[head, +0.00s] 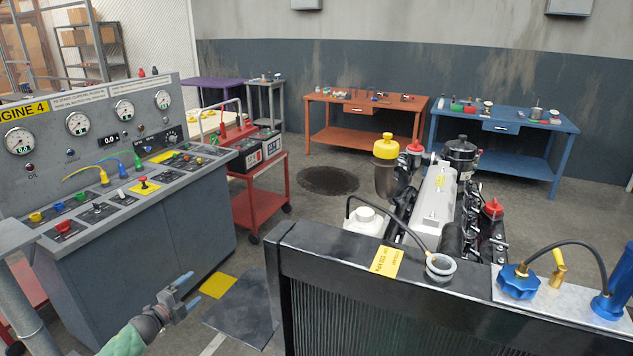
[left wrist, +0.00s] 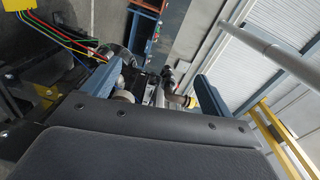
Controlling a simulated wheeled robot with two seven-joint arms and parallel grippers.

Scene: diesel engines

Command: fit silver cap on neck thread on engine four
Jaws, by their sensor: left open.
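A grey round neck (head: 440,266) with a ring-shaped rim stands on top of the dark radiator (head: 340,262) in front of the engine (head: 435,203). A thin dark hose runs to it. I cannot pick out the silver cap with certainty in either view. My left gripper (head: 186,292) is open and empty over the floor, left of the radiator and near the control console. Its two blue-grey fingers also show apart in the left wrist view (left wrist: 158,90), with nothing held between them. My right gripper is not in view.
The console (head: 120,205) marked engine 4 stands at left, with a red cart (head: 265,200) behind it. An orange table (head: 365,105) and a blue table (head: 505,125) hold small items at the back. A blue knob (head: 518,281) sits at right.

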